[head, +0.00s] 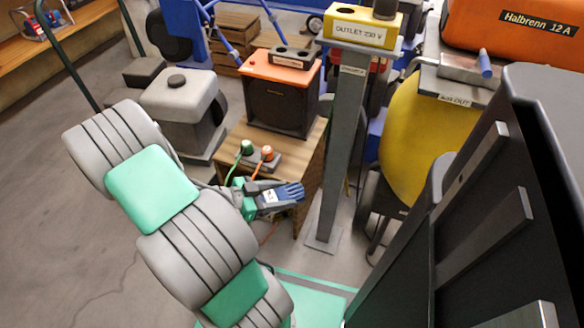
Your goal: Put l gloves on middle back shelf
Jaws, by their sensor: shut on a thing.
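My gripper (257,196) is in the middle of the head view, at the end of my grey and green arm. It is shut on blue gloves (291,192) with a small white tag; their finger ends point right. The tag is too small to read. The gloves appear in front of the side of a wooden crate stand and left of a grey post. No shelf that I can name as the middle back shelf shows clearly.
The grey post (342,150) carries a yellow outlet box (362,30). An orange-topped black box (280,95) and two plugs stand on the wooden stand (308,170). A yellow tank (420,140) stands right.

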